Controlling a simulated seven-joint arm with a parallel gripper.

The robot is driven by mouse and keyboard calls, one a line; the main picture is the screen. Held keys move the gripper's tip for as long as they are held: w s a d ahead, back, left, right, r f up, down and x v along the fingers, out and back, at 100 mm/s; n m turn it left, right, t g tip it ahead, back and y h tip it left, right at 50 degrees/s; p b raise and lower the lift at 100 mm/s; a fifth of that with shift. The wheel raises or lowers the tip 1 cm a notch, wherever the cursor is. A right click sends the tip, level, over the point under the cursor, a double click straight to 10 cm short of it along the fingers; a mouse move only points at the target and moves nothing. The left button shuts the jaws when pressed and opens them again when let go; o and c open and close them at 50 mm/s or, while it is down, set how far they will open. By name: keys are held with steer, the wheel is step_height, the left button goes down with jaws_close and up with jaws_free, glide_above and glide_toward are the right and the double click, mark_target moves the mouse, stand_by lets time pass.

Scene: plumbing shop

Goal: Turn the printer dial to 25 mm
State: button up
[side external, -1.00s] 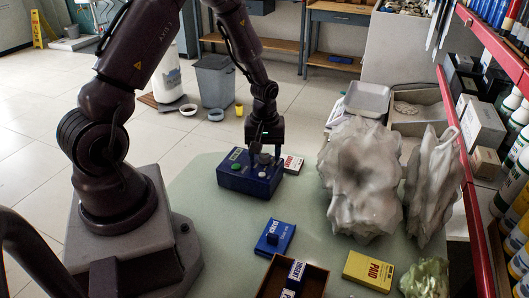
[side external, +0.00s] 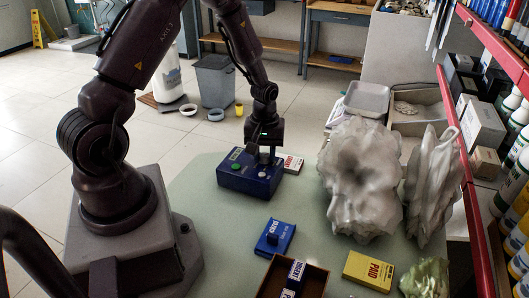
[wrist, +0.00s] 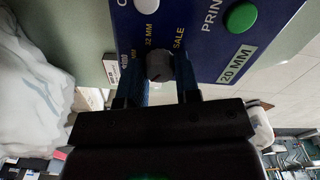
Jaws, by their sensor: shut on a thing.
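The blue printer (side external: 248,174) stands on the pale green table, with a green button and a white button on its top. Its dark grey dial (wrist: 159,66) shows between my fingers in the wrist view. Labels near the dial read "32 MM" and "SALE"; other labels there are partly hidden. A plate on the printer (wrist: 237,63) reads "20 MM". My gripper (side external: 264,155) points down over the printer. In the wrist view my gripper (wrist: 160,82) is shut on the dial, one finger on each side. I cannot tell exactly where the dial's pointer aims.
A blue stamp pad (side external: 275,237), a brown tray (side external: 312,281) and a yellow PAID box (side external: 368,271) lie toward the front. Large pale wrapped lumps (side external: 360,180) stand right of the printer. The table left of the stamp pad is clear.

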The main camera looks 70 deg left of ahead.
mark_target(264, 155)
steer(key=m, duration=1)
steer(key=shift+m, duration=0.4)
stand_by(0.4)
steer(key=o, duration=0.9)
step_height(264, 155, up, 13)
